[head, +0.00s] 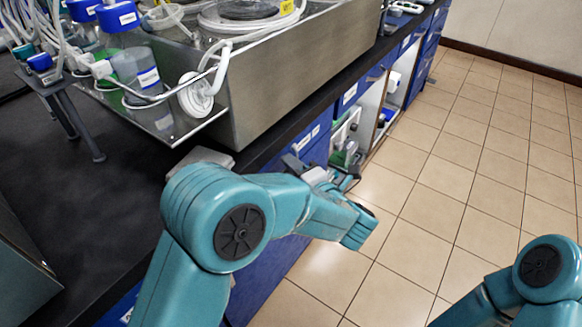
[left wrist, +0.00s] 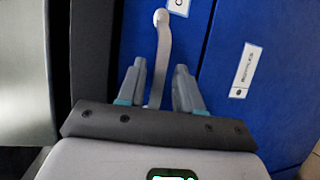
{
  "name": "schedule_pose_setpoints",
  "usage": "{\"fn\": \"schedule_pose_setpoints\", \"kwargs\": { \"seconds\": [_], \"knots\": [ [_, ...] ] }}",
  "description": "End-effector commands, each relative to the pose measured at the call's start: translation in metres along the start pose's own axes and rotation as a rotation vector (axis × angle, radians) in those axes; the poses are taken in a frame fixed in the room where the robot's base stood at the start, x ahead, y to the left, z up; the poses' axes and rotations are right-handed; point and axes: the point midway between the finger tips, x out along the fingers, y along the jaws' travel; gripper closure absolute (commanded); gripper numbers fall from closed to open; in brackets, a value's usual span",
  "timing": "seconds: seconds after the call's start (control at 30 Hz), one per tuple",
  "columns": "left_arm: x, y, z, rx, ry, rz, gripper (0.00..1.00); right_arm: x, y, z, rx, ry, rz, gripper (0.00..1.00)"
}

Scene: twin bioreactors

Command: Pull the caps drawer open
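In the left wrist view, the caps drawer (left wrist: 108,42) is a blue front with a white label, cut off at the top edge so that only a "C" shows. Its pale grey bar handle (left wrist: 164,50) runs down between the two fingers of my left gripper (left wrist: 157,78). The fingers are apart, one on each side of the handle, with visible gaps. The drawer front looks flush with the blue front beside it. In the head view, my left gripper (head: 294,166) is at the blue drawer fronts below the counter edge, and my wrist partly hides them. My right gripper is out of view.
A blue front labelled bottles (left wrist: 245,70) adjoins the caps drawer. The black countertop (head: 100,190) carries a steel bioreactor tray (head: 280,85) near its edge. Open shelves (head: 372,115) with small items lie further along. The tiled floor (head: 440,160) beside the bench is clear.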

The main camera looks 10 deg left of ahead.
Motion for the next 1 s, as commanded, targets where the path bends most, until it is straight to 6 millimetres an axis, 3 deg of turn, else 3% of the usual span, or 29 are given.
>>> {"fn": "schedule_pose_setpoints", "kwargs": {
  "seconds": [0.07,0.2,1.0],
  "knots": [
    [-0.0006,0.0000,0.0002,0.000,-0.001,0.000,0.65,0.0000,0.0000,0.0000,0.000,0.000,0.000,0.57],
    [-0.0003,0.0000,0.0002,0.000,-0.001,0.000,1.00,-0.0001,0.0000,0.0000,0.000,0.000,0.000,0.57],
    [0.0033,0.0014,0.0003,-0.002,-0.001,0.001,1.00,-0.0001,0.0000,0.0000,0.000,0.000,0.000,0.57]
  ]
}}
